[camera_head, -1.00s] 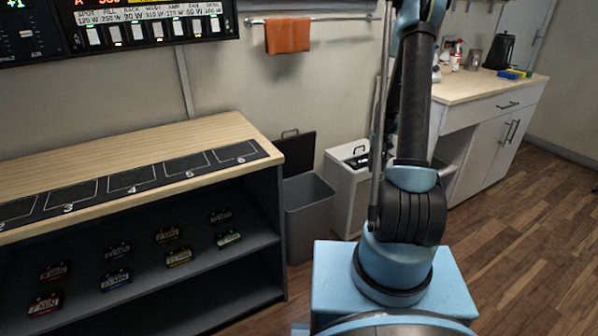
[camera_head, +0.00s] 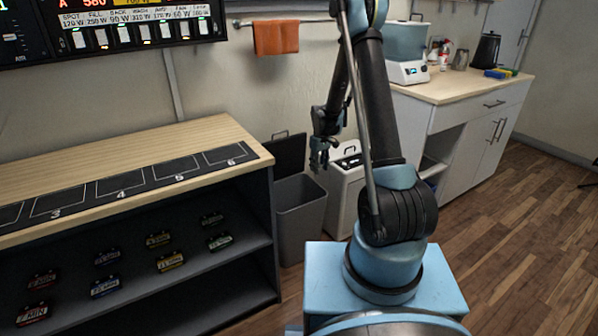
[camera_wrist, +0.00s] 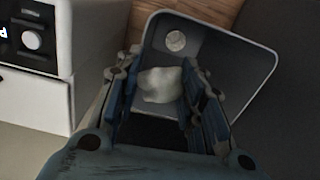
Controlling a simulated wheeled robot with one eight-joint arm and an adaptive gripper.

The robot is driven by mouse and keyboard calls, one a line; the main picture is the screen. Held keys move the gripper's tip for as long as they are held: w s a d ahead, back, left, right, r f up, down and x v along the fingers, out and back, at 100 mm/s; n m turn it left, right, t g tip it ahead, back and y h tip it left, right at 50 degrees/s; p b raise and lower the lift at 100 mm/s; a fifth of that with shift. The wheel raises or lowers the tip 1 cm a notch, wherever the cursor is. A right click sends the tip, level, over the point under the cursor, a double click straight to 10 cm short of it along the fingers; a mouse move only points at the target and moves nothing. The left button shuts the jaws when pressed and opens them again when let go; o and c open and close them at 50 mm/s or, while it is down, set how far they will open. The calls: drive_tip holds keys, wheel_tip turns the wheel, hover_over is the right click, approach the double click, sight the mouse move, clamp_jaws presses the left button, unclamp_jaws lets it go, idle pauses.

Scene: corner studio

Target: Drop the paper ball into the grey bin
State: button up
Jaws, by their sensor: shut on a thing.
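My gripper (camera_head: 319,160) hangs above and to the right of the grey bin (camera_head: 302,222) in the head view. In the wrist view, my gripper (camera_wrist: 162,90) is shut on a whitish, crumpled paper ball (camera_wrist: 160,85), which sits between the two fingers. The open grey bin (camera_wrist: 243,75) lies below it in that view, with the ball in front of its opening. The ball is too small to make out in the head view. The bin's dark lid (camera_head: 288,155) stands raised at the back.
A pale round thing (camera_wrist: 175,41) lies inside the bin. A white appliance (camera_head: 343,188) stands right of the bin, and a wooden-topped shelf unit (camera_head: 130,150) stands left. A white counter (camera_head: 460,120) is farther right. The floor at right is clear.

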drive_tip(key=s+a+f+n, duration=0.1)
drive_tip(key=s+a+n, duration=0.15)
drive_tip(key=a, duration=0.75)
wheel_tip(320, 180, down, 6)
drive_tip(key=n, duration=0.1)
drive_tip(key=shift+w, duration=0.35)
drive_tip(key=o, duration=0.7)
wheel_tip(320, 180, up, 12)
drive_tip(key=shift+f, duration=0.1)
